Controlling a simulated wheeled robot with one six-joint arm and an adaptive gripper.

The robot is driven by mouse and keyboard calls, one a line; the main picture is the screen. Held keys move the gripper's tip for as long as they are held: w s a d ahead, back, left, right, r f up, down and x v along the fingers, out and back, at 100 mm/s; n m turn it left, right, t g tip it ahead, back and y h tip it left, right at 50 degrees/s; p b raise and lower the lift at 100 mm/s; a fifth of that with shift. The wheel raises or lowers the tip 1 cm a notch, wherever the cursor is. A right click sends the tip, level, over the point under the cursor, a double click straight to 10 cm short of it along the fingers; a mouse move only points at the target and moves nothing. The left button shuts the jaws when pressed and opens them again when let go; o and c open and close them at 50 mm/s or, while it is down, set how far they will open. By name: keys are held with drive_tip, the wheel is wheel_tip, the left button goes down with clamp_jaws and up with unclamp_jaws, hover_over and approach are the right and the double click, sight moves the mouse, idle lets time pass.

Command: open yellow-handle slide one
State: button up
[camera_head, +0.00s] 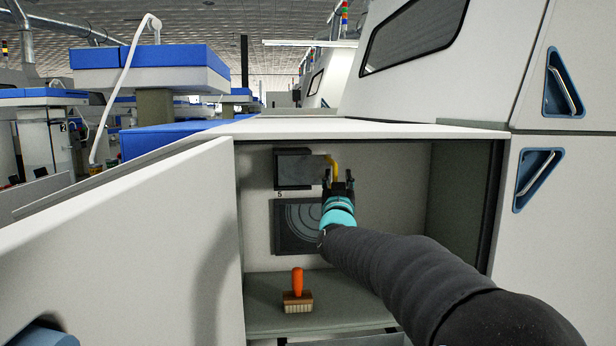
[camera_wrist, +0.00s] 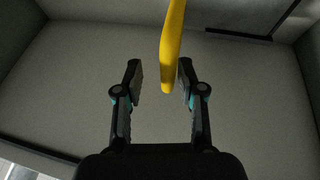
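The yellow handle (camera_head: 332,165) is a curved bar at the right side of a dark square slide plate (camera_head: 294,169) on the cabinet's back wall. My gripper (camera_head: 338,178) is inside the cabinet, at the handle's lower end. In the wrist view the yellow handle (camera_wrist: 171,50) comes down from the top edge, and its tip lies between the open fingers of my gripper (camera_wrist: 160,82), nearer the right finger. I cannot tell whether that finger touches it. The number 5 shows below the plate.
A dark panel with curved lines (camera_head: 297,227) is below the slide. A brush with an orange handle (camera_head: 298,283) stands on the cabinet shelf (camera_head: 355,308). The cabinet door (camera_head: 130,250) is swung open on the left. The cabinet's right wall (camera_head: 458,205) is clear of objects.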

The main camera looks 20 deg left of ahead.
drive_tip(key=shift+a+r, duration=0.15)
drive_tip(key=shift+r, duration=0.5)
drive_tip(key=shift+w+a+r, duration=0.1)
drive_tip(key=shift+w+a, duration=0.05)
drive_tip(key=shift+a, duration=0.2)
clamp_jaws()
drive_tip(key=shift+d, duration=0.1)
